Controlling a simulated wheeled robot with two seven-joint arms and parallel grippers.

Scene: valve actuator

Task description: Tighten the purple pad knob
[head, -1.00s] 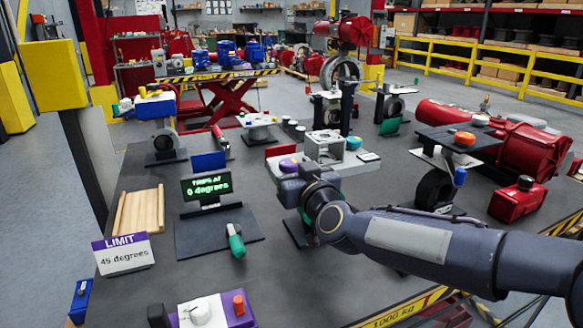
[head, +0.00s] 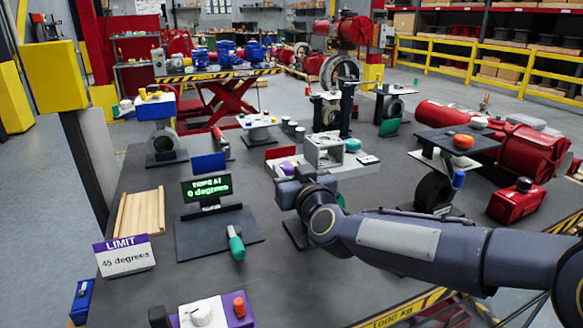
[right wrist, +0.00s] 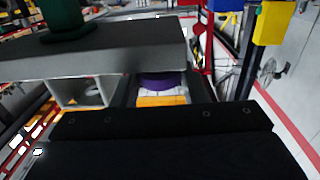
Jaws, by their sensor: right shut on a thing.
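The purple knob (head: 288,167) is on the left part of a pale grey plate (head: 355,169) near the middle of the table. It is partly hidden by my right gripper (head: 290,190), which is at the plate's front left side. The right wrist view shows part of the purple knob (right wrist: 160,82) just beyond the dark gripper body. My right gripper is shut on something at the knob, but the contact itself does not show. My left gripper is not in view.
A grey box (head: 324,150) and a teal knob (head: 353,144) stand on the same plate. A display (head: 207,188) and green-handled tool (head: 236,243) are to the left. A "LIMIT 45 degrees" sign (head: 124,256) stands at front left. Red machinery (head: 455,130) is at right.

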